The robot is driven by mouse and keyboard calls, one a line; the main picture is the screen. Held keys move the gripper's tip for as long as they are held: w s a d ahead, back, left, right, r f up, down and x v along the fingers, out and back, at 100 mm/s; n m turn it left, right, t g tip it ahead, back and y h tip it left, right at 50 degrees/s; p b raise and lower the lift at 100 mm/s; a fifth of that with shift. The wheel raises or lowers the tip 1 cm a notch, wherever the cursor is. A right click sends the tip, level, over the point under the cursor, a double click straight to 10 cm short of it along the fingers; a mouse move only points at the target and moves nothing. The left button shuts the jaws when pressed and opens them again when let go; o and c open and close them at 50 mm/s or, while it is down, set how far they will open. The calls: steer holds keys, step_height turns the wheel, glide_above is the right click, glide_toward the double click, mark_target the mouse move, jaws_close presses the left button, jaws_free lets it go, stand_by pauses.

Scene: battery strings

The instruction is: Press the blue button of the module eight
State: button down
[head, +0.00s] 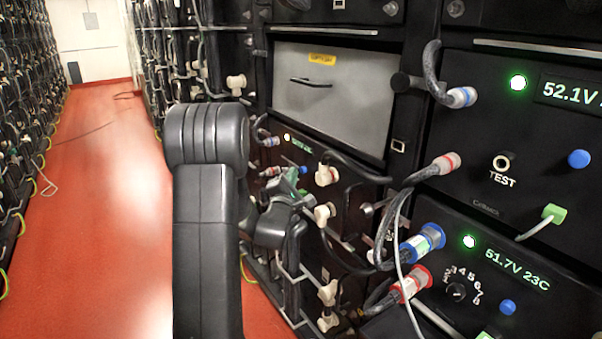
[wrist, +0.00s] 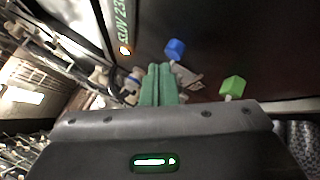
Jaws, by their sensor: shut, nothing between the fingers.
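My gripper (head: 293,178) is shut and empty in front of a black module with a small green display (head: 303,146), below the grey panel. In the wrist view its green fingers (wrist: 157,68) lie side by side, pointing up the picture. That module's blue button (wrist: 175,49) is just above and right of the fingertips; a gap seems to remain, but contact is hard to judge. The button shows as a small blue spot (head: 303,169) near the fingers in the head view. No module number is legible, so I cannot tell which is eight.
A green plug (wrist: 232,86) is right of the fingers. Nearer modules have their own blue buttons, one upper (head: 579,158) and one lower (head: 507,307). Thick cables (head: 395,215) and cream connectors (head: 326,175) stick out nearby.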

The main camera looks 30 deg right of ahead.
steer(key=shift+a, duration=0.3)
steer(key=a, duration=0.4)
steer(key=shift+s+a+b, duration=0.2)
steer(key=shift+a+b, duration=0.2)
steer(key=d+p, duration=0.2)
steer(key=p, duration=0.2)
steer(key=shift+r, duration=0.15)
steer(key=a, duration=0.3)
steer(key=a+b, duration=0.1)
steer(key=a, duration=0.2)
steer(key=shift+s+f, duration=0.15)
steer(key=shift+f, duration=0.05)
steer(key=shift+d, duration=0.1)
